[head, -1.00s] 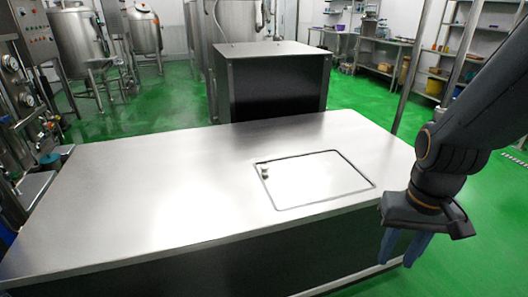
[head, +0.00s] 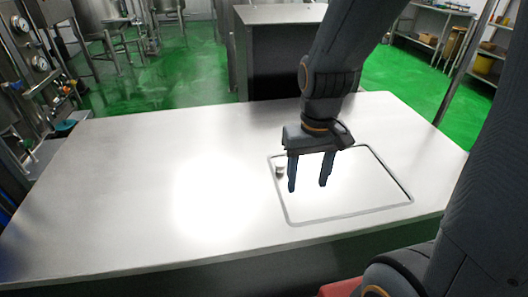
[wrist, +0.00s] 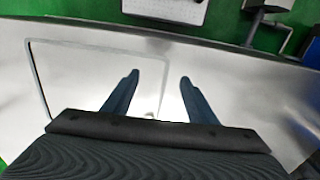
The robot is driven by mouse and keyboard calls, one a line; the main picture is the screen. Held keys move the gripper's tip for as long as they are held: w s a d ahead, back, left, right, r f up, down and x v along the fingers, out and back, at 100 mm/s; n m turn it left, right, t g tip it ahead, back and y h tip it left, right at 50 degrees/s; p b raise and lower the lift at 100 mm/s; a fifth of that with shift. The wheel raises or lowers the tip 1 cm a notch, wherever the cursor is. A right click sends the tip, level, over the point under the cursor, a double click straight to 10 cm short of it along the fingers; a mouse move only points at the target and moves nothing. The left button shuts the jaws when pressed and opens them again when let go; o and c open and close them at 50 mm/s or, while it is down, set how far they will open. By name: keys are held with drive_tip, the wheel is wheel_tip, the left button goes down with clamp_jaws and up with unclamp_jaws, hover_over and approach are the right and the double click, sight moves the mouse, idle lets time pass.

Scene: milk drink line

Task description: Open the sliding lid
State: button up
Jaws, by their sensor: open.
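The sliding lid (head: 350,190) is a flat, pale panel set into the steel table top, inside a thin dark outline. It appears to fill that outline. A small round knob (head: 280,170) stands near its left edge. My gripper (head: 307,187) points down over the left part of the lid, its two dark blue fingers apart and empty. In the head view the fingers are just right of the knob. The wrist view shows the lid (wrist: 85,75) at the left, partly behind my gripper (wrist: 159,76). I cannot make out the knob clearly there.
The steel table (head: 130,190) is clear to the left of the lid. A dark cabinet with a steel top (head: 285,14) stands behind the table. Pipes and gauges (head: 40,65) line the left side, and shelves stand at the back right.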

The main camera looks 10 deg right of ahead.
drive_tip(key=w+f+n+p, duration=0.1)
drive_tip(key=w+p, duration=0.2)
drive_tip(key=w, duration=1.1)
drive_tip(key=n+p, duration=0.1)
drive_tip(key=p, duration=0.2)
approach(280, 163)
drive_tip(key=shift+w+f, duration=0.1)
drive_tip(key=shift+w, duration=0.1)
drive_tip(key=shift+f+p, duration=0.9)
drive_tip(key=shift+f, duration=2.75)
